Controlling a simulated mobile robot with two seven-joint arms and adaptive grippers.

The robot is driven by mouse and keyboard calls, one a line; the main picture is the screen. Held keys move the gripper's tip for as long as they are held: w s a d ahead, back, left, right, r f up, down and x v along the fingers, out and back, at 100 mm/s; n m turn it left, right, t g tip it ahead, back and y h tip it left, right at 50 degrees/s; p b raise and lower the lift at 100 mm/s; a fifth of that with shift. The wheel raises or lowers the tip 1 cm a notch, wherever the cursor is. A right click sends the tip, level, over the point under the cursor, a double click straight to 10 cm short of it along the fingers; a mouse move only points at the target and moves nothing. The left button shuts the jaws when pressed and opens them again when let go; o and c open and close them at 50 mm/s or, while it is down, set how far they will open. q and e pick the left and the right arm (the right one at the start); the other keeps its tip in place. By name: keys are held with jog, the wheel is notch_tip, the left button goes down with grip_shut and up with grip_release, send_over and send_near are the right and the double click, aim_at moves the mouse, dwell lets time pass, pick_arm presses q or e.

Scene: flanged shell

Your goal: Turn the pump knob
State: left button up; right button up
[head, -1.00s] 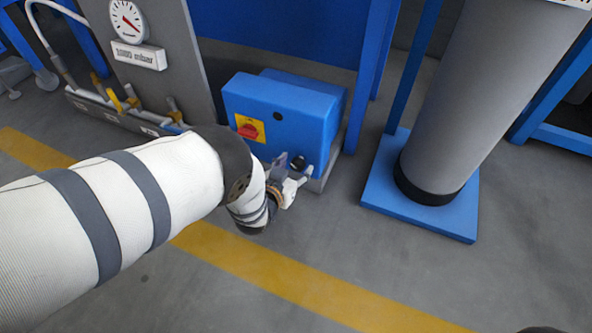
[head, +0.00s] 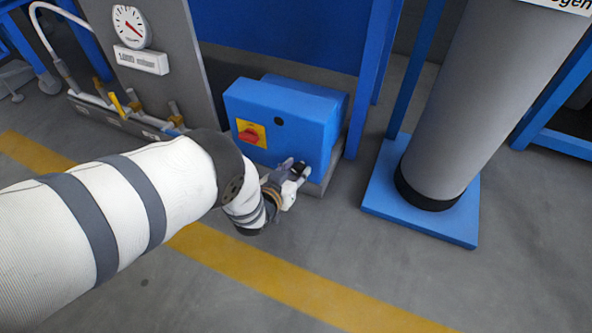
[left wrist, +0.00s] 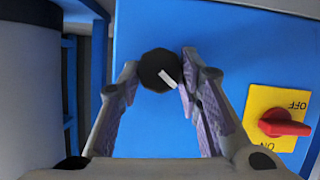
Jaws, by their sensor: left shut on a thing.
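The pump is a blue box (head: 290,108) standing low on the floor in the middle of the head view. Its black round knob (left wrist: 157,72) has a white pointer mark and shows at the top middle of the left wrist view, on the blue face. My left gripper (left wrist: 160,75) is shut on the knob, with one finger at each side of it. My right gripper is out of view.
A red rotary switch (head: 249,134) on a yellow plate sits on the same box. A gauge (head: 131,27) stands at upper left, above valves with yellow handles (head: 117,104). A grey column (head: 470,110) on a blue base stands right. The floor in front is clear.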

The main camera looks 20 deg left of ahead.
pick_arm(q)
jog(key=n+h, duration=0.2)
jog(key=shift+a+n, duration=0.2)
jog(key=shift+n, duration=0.2)
jog(key=shift+a+f+n+h, duration=0.15)
jog(key=shift+n+h, duration=0.65)
jog(key=shift+n, duration=0.4)
jog(key=shift+t, duration=0.3)
jog(key=o, duration=1.1)
jog(key=shift+o, duration=0.2)
jog(key=shift+s, duration=0.1)
jog(key=v, duration=1.1)
jog(key=shift+s, duration=0.35)
jog(key=shift+a, duration=0.1)
